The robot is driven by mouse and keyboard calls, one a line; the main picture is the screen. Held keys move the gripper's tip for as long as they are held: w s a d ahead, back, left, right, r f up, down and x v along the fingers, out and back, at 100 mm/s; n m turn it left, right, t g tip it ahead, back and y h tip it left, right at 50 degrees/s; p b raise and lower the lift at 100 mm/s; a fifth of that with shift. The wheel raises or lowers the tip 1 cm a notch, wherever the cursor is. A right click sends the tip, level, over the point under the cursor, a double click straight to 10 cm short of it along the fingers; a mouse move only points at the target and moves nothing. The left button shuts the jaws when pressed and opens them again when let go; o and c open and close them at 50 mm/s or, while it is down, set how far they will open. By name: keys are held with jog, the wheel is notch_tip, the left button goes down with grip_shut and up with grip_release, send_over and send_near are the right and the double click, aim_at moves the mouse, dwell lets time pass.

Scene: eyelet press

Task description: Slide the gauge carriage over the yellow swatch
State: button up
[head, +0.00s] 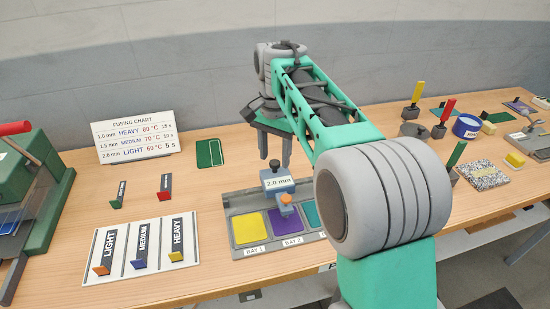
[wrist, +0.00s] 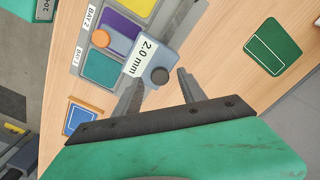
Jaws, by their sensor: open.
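The gauge carriage (head: 277,182) is a blue-grey block labelled 2.0 mm, with a dark round knob (wrist: 160,75) and an orange knob (head: 286,198). It sits at the back of the grey swatch tray (head: 228,212). Its orange end reaches over the purple swatch (head: 285,221), close to the teal swatch (wrist: 101,69). The yellow swatch (head: 247,229) lies in bay 1, left of the purple one, uncovered. My gripper (head: 275,158) is open, pointing down above the dark knob. In the wrist view the knob appears between the fingertips (wrist: 160,86); contact cannot be told.
A fusing chart (head: 135,137) stands at the back left. A green card (head: 210,153) lies behind the tray. A LIGHT, MEDIUM, HEAVY board (head: 125,265) lies left of the tray. A green press (head: 35,190) stands far left. My arm hides part of the tray's right end.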

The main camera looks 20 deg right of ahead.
jog(key=shift+f, duration=0.7)
jog(key=shift+c, duration=0.5)
grip_shut()
dwell(0.4)
